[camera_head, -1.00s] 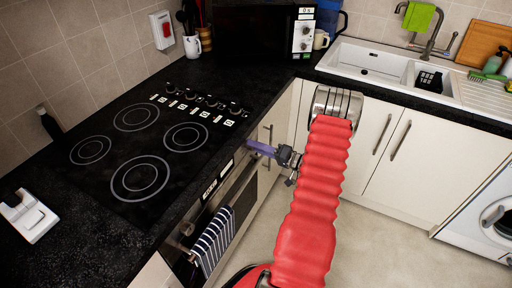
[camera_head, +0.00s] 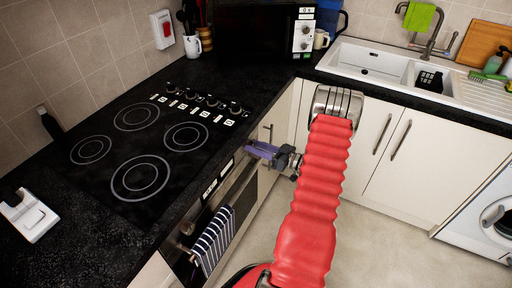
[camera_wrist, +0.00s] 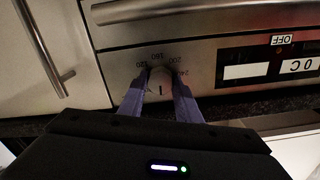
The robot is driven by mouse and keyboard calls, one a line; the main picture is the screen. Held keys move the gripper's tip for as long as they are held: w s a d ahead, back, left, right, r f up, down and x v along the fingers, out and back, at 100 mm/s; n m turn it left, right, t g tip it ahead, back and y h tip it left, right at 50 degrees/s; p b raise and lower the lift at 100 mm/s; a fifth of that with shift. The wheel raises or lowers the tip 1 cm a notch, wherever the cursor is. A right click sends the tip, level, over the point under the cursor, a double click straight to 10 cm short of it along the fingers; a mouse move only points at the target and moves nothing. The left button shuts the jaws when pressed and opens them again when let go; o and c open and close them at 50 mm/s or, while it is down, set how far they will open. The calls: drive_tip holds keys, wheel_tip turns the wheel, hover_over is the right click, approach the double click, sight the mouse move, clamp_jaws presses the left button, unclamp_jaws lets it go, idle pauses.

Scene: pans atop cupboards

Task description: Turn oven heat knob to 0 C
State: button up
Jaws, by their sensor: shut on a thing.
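In the wrist view the oven heat knob (camera_wrist: 158,82) sits on the oven's metal panel, with printed numbers from about 120 to 240 around it. My gripper (camera_wrist: 160,90) has its two purple fingers on either side of the knob and is shut on it. The fingers partly hide the knob, and I cannot read its exact setting. Beside it, upside down in this view, are an OFF label (camera_wrist: 281,40) and a 0 C label (camera_wrist: 298,66). In the head view my gripper (camera_head: 262,150) reaches the oven front (camera_head: 220,195) from the right; the knob is hidden there.
A striped towel (camera_head: 213,240) hangs on the oven handle. The black hob (camera_head: 140,150) and its knobs (camera_head: 205,101) are above on the worktop. Cupboard doors (camera_head: 385,150) stand behind my arm. The floor (camera_head: 370,250) to the right is clear.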

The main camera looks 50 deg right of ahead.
drive_tip(key=shift+f+n, duration=0.15)
drive_tip(key=shift+n, duration=0.25)
drive_tip(key=o, duration=1.1)
drive_tip(key=shift+c, duration=0.2)
drive_tip(key=v, duration=1.3)
drive_tip(key=shift+s+d, duration=0.15)
drive_tip(key=shift+s, duration=0.2)
